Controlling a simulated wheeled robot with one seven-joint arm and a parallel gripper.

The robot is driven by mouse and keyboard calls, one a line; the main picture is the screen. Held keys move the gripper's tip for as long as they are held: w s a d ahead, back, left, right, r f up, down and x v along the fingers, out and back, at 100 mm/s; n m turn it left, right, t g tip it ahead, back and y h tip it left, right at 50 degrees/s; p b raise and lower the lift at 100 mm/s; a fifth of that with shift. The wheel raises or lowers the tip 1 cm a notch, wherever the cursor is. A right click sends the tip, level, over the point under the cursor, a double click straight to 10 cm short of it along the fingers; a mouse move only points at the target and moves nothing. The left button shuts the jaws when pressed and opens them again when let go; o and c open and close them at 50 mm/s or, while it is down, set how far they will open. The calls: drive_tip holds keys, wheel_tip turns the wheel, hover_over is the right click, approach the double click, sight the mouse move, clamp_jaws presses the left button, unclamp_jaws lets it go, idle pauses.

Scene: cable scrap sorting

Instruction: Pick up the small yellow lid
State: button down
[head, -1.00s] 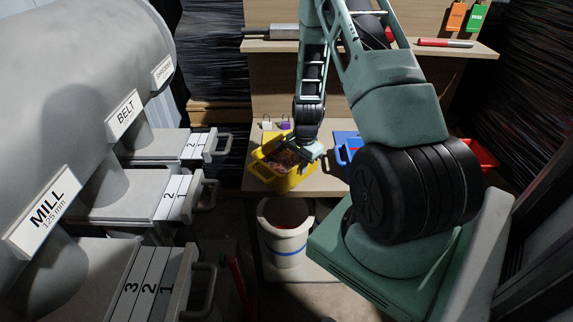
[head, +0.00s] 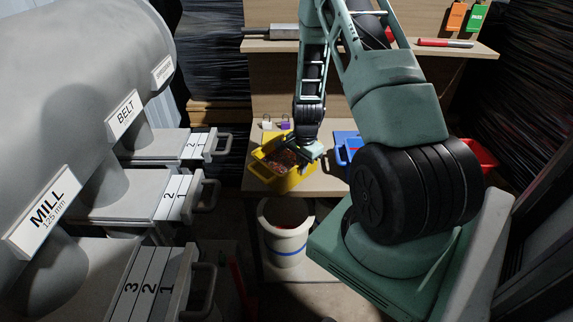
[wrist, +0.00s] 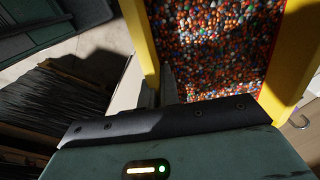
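I cannot make out a separate small yellow lid in either view. A yellow bin (head: 297,181) stands on the bench in the head view, and its yellow wall also shows in the wrist view (wrist: 297,60). It is open on top and holds many multicoloured granules (wrist: 220,45). My gripper (head: 314,156) is over the right side of this bin. In the wrist view its narrow grey fingers (wrist: 160,88) stand close together beside the bin's left wall. I cannot tell whether anything is between them or whether they touch the wall.
A blue bin (head: 345,146) is right of the yellow bin, and a red bin (head: 483,155) is farther right. Small white and purple tags (head: 284,126) stand behind the yellow bin. A white bucket (head: 286,235) is below the bench. Grey drawers (head: 160,145) line the left.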

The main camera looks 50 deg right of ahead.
drive_tip(key=shift+w+r, duration=0.15)
drive_tip(key=shift+d+r, duration=0.1)
drive_tip(key=shift+r, duration=0.35)
wheel_tip(320, 180, up, 8)
drive_tip(key=a+m+b, duration=0.3)
drive_tip(key=m+b, duration=0.5)
drive_tip(key=m, duration=0.1)
drive_tip(key=shift+w+d+f, duration=0.1)
drive_tip(key=shift+f, duration=2.15)
drive_tip(key=shift+w+d+f, duration=0.1)
drive_tip(key=shift+f, duration=2.15)
drive_tip(key=shift+f, duration=0.15)
drive_tip(key=c, duration=1.6)
unclamp_jaws()
drive_tip(key=shift+s+a, duration=0.1)
drive_tip(key=shift+s, duration=0.05)
drive_tip(key=shift+c, duration=0.2)
